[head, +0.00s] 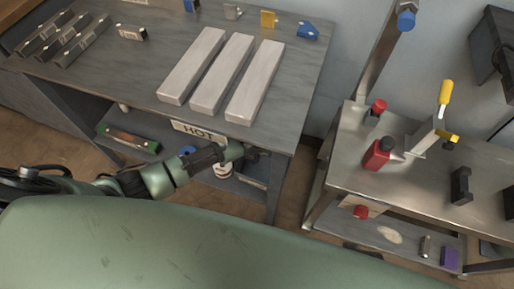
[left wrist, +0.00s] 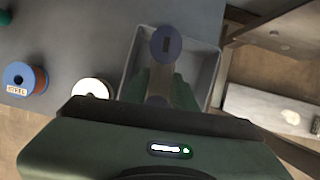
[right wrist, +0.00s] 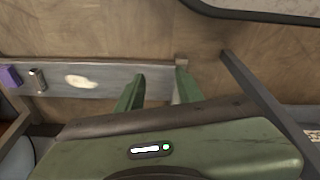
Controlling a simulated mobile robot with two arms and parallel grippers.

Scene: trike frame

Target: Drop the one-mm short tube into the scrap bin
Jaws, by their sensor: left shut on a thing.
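My left gripper (left wrist: 163,88) is shut on a short tube (left wrist: 166,46), whose round blue-grey end carries a small dark mark. The tube is over an open grey bin (left wrist: 206,84) in the left wrist view, which looks to be the scrap bin. The bin's inside is partly hidden by the tube and fingers. In the head view my left gripper (head: 236,150) is below the front edge of the workbench, above its lower shelf; the tube cannot be made out there. My right gripper (right wrist: 158,88) is open and empty in the right wrist view, with floor and a low shelf beyond it.
Spools (left wrist: 24,78) stand left of the bin in the left wrist view. The workbench top (head: 150,75) with three pale bars (head: 222,72) is above my left gripper.

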